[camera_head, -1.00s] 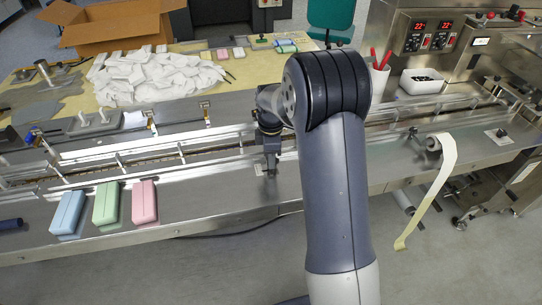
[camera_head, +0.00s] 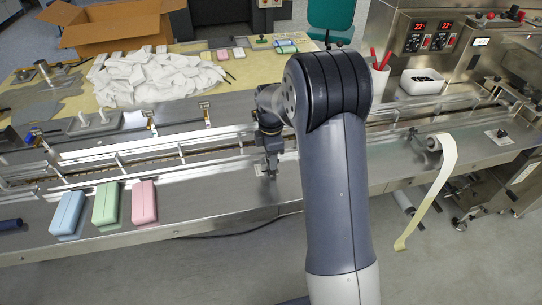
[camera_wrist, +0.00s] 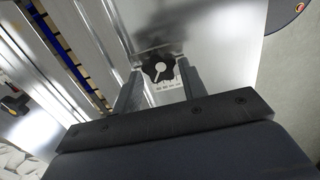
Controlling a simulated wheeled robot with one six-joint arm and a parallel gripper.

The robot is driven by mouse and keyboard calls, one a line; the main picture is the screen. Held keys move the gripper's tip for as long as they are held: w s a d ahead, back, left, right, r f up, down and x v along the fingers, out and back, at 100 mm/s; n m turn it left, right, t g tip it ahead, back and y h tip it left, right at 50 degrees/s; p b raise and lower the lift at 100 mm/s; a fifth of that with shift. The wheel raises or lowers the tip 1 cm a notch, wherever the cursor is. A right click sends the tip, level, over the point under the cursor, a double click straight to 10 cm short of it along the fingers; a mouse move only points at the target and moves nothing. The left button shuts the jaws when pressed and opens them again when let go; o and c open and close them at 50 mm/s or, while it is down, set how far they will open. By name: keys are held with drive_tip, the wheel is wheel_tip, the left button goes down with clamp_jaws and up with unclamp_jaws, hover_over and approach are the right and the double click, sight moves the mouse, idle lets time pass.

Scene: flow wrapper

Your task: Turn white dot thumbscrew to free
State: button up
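A black lobed thumbscrew (camera_wrist: 158,68) with a white mark on top shows in the wrist view, on the metal deck between my fingertips. A white scale label with small print (camera_wrist: 168,86) lies just below it. My gripper (camera_wrist: 160,78) is open, with one finger on each side of the thumbscrew; a small gap seems to show beside it, and contact is hard to tell. In the head view my gripper (camera_head: 269,168) points down at the deck beside a pale label, and the thumbscrew there is hidden or too small to make out.
Blue (camera_head: 67,213), green (camera_head: 106,204) and pink (camera_head: 144,202) blocks lie on the deck to the left. A rail (camera_head: 120,178) runs along the machine behind my gripper. Another black knob (camera_head: 502,132) sits on a label at far right, near a film roll (camera_head: 434,143).

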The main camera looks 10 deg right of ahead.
drive_tip(key=o, duration=0.3)
wheel_tip(320, 180, up, 11)
drive_tip(key=shift+f+b, duration=0.1)
drive_tip(key=shift+b, duration=0.2)
idle(0.4)
wheel_tip(320, 180, down, 11)
drive_tip(key=shift+r+p, duration=0.2)
drive_tip(key=shift+p, duration=0.1)
drive_tip(key=shift+f+m, duration=0.15)
drive_tip(key=shift+m, duration=0.15)
idle(0.3)
